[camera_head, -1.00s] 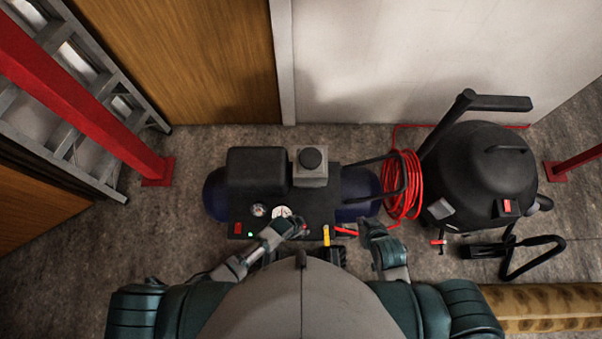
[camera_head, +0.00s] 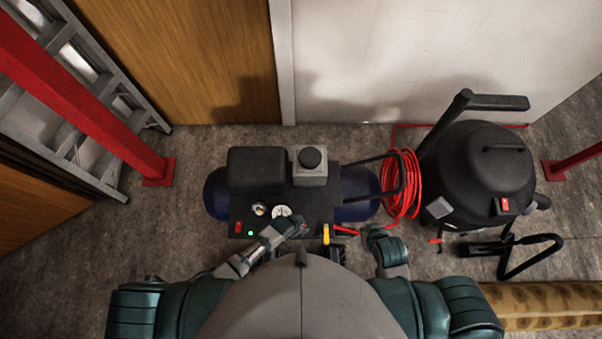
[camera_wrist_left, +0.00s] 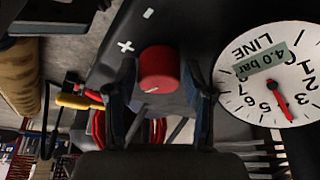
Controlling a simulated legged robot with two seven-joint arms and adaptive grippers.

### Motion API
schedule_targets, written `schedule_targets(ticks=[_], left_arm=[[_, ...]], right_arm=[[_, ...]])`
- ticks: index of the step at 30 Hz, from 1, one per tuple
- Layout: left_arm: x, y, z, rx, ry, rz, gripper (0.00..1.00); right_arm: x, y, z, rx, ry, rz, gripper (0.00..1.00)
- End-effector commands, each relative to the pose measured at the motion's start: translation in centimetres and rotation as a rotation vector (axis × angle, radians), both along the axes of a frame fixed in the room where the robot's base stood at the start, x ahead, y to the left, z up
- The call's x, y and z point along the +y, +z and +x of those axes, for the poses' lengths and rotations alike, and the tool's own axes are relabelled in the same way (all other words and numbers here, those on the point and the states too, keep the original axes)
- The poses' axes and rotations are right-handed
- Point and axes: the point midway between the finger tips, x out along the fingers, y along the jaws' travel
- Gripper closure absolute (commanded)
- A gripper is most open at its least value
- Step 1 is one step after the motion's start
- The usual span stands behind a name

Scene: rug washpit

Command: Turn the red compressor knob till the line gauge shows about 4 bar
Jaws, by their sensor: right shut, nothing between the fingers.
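The red knob (camera_wrist_left: 158,70) with a white mark shows in the left wrist view, between the two fingers of my left gripper (camera_wrist_left: 160,82). The gripper is open around it, with a visible gap at the right finger. The line gauge (camera_wrist_left: 250,90) reads "4.0 bar" on its label, and its red needle lies between 3 and 5. In the head view my left gripper (camera_head: 299,228) is over the front of the compressor (camera_head: 258,172) and hides the knob. The line gauge (camera_head: 281,211) is small there. My right gripper (camera_head: 383,240) is shut and empty, right of the compressor.
A yellow-handled valve (camera_head: 326,235) sits on the compressor front. A coiled red hose (camera_head: 403,185) and a black vacuum (camera_head: 483,175) stand at the right. A ladder (camera_head: 75,140) and red post (camera_head: 120,135) are at the left. Bare floor lies left of the compressor.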

Motion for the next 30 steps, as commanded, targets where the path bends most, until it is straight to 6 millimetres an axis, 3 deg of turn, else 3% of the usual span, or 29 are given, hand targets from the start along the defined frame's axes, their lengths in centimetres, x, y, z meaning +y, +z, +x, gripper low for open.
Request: schedule_targets(ticks=[11, 24, 30], left_arm=[[0.2, 0.6, -0.2, 0.000, 0.000, 0.000, 0.46], [2.7, 8.1, -1.9, -0.001, -0.001, -0.001, 0.46], [3.5, 10.5, -2.4, 0.001, 0.000, -0.001, 0.46]], right_arm=[[0.0, 0.0, 0.0, 0.000, 0.000, 0.001, 1.00], [0.0, 0.0, 0.0, 0.000, 0.000, 0.001, 1.00], [0.0, 0.0, 0.0, 0.000, 0.000, 0.001, 1.00]])
